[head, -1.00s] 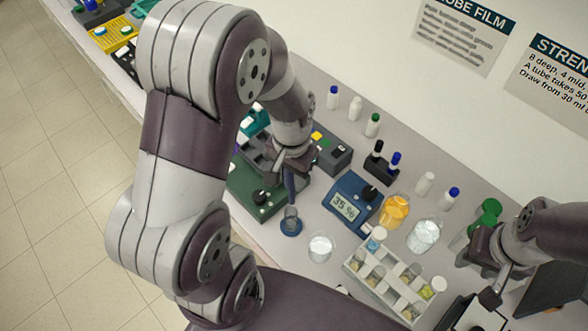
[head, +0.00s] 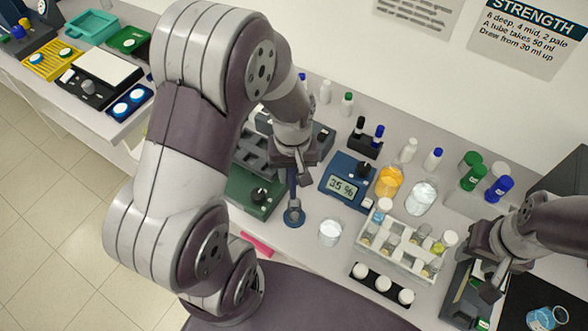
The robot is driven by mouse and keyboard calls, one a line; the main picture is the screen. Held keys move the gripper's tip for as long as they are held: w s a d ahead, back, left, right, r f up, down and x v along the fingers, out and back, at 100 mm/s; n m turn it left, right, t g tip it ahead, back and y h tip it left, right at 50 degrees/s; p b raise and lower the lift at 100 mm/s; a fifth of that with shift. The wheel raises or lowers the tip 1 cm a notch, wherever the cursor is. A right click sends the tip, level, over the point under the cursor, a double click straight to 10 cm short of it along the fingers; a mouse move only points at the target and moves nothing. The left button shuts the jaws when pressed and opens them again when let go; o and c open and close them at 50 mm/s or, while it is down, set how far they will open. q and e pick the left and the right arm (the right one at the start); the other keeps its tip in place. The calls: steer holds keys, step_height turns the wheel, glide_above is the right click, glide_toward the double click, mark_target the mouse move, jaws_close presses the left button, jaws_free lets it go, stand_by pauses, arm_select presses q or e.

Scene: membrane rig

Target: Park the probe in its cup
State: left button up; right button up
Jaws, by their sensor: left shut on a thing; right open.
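My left gripper (head: 292,168) is shut on the probe (head: 292,187), a thin dark-blue rod that points down below the fingers. The cup (head: 294,215), small and round on a blue base, stands on the bench directly below. The probe's lower end meets the cup's rim in the picture; I cannot tell whether it is inside or just above. The blue meter (head: 346,183) with a lit display is right of the cup. My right gripper (head: 489,291) is open at the lower right, far from the probe.
A glass beaker (head: 330,232) stands close right of the cup. A white tube rack (head: 408,249) and flasks of orange (head: 389,181) and clear liquid (head: 421,198) are further right. A green box (head: 256,196) is left of the cup. A pink marker (head: 257,244) lies near the front edge.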

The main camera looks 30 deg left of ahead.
mark_target(295, 197)
arm_select(q)
steer(key=shift+f+b, duration=0.4)
steer(key=shift+f, duration=0.35)
steer(key=shift+w+d+f+b, duration=0.15)
steer(key=shift+f+b, duration=0.3)
steer(key=shift+f, duration=0.15)
steer(key=shift+w+d+f+b, duration=0.1)
steer(key=shift+w+f+b, duration=0.05)
steer(key=shift+f+b, duration=0.35)
steer(key=f+b, duration=0.2)
steer(key=f, duration=0.1)
steer(key=shift+s+a+f, duration=0.15)
steer(key=shift+s+a, duration=0.05)
step_height(295, 197, down, 2)
steer(key=shift+w+d+f+b, duration=0.15)
steer(key=shift+f+b, duration=0.05)
steer(key=shift+b, duration=0.75)
steer(key=shift+f+b, duration=0.5)
steer(key=shift+f, duration=0.25)
steer(key=shift+f, duration=0.3)
steer(key=o, duration=1)
steer(key=shift+c, duration=0.2)
step_height(295, 197, up, 13)
steer(key=shift+f+b, duration=0.15)
steer(key=shift+b, duration=0.5)
